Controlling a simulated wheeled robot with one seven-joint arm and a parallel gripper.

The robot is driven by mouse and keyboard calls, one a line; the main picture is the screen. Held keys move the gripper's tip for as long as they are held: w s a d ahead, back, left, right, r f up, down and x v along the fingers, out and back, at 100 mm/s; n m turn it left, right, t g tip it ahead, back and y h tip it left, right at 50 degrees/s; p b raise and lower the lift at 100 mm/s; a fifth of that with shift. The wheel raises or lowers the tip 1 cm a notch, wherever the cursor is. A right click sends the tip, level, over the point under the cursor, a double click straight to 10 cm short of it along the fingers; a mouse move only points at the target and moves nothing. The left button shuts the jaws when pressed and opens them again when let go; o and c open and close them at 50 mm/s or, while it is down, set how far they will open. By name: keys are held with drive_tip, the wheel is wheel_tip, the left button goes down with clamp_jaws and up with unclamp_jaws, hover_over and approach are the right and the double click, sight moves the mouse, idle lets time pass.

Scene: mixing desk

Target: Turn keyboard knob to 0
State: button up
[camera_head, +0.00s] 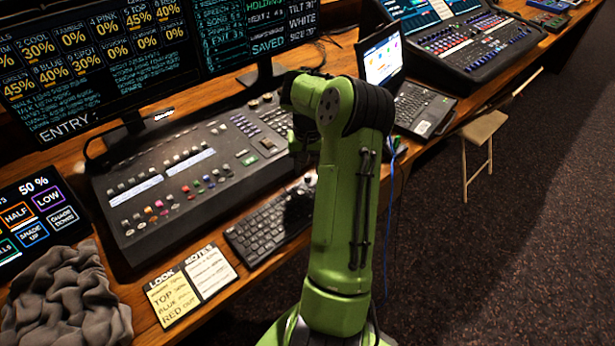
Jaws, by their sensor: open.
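The mixing desk (185,185) lies on the wooden desk, left of my arm. A row of small coloured knobs (165,206) crosses its lower part, with a row of grey knobs above. The labels are too small to read, so I cannot tell which is the keyboard knob or how it is set. My gripper (300,163) hangs at the end of my green arm over the desk's right part. It is open, and the arm partly hides it. I see nothing between its fingers and cannot tell whether it touches anything.
Monitors (90,65) stand behind the mixing desk. A black keyboard (268,228), note cards (190,283), a tablet (38,222) and a grey cloth (66,298) lie in front and left. A laptop (421,107) and second console (478,43) are right. A stool (484,127) stands beside the desk.

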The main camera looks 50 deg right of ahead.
sight(308, 178)
wheel_tip(308, 178, down, 3)
drive_tip(key=shift+r, duration=0.2)
clamp_jaws()
